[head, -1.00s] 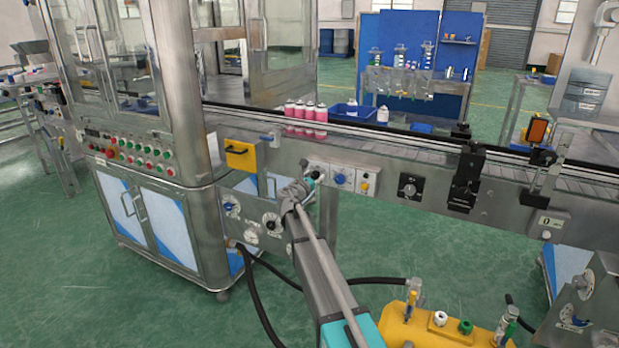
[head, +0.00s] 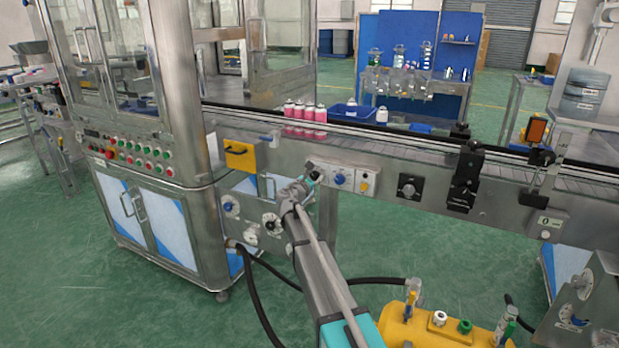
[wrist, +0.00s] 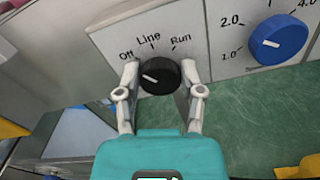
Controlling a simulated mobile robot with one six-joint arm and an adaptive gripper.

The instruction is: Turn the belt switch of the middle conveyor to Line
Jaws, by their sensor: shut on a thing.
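The belt switch (wrist: 160,76) is a round black knob with a white pointer mark, on a pale plate marked Off, Line and Run in the wrist view. Its mark points left and slightly up, nearest the Off label (wrist: 127,54). The Line label (wrist: 148,39) stands above the knob. My gripper (wrist: 159,84) is shut on the knob, with one finger at its left side and one at its right. In the head view my gripper (head: 308,183) reaches the conveyor's front panel and partly hides the switch.
A blue dial (wrist: 278,41) with numbers sits right of the switch. A yellow box (head: 240,154) is on the panel to the left. A yellow tank (head: 435,328) with valves stands at lower right.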

